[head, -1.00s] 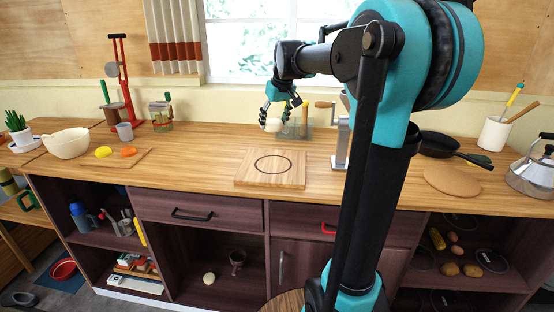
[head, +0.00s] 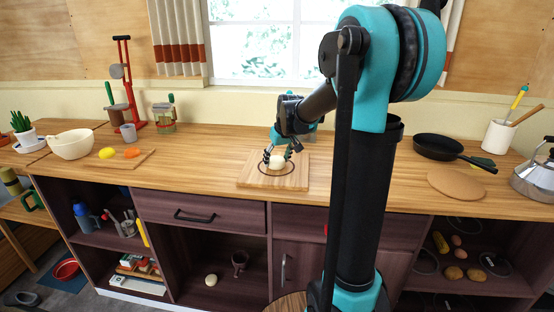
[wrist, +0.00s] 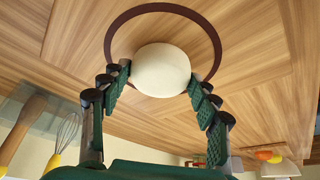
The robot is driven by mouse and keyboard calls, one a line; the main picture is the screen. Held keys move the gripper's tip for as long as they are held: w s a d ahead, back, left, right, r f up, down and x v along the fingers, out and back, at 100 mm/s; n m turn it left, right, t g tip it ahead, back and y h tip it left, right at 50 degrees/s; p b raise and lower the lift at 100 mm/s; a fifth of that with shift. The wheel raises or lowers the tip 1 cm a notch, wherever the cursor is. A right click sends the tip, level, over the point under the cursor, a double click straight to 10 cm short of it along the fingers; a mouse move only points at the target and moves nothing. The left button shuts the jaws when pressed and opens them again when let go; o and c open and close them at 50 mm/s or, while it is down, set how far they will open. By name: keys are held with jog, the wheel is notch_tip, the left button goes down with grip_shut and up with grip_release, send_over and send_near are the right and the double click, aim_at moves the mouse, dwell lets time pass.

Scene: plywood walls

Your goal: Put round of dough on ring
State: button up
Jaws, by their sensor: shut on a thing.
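The round of dough (head: 277,162) is a pale cream ball. My gripper (head: 277,158) is shut on it, with a finger on each side. The ring (head: 262,170) is a dark circle drawn on a square wooden board (head: 298,180) on the counter. In the wrist view the dough (wrist: 161,70) sits between my green fingertips (wrist: 157,80) and covers part of the inside of the ring (wrist: 150,8), nearer its lower edge in that picture. I cannot tell whether the dough touches the board.
A cutting board with a lemon (head: 107,153) and an orange item (head: 131,153) lies to the left, beside a white bowl (head: 70,144). A black pan (head: 438,147) and a round wooden board (head: 455,184) lie to the right. The counter around the square board is clear.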

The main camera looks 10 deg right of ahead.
jog(key=shift+f, duration=0.1)
jog(key=o, duration=1.2)
jog(key=v, duration=1.2)
jog(key=shift+d, duration=0.1)
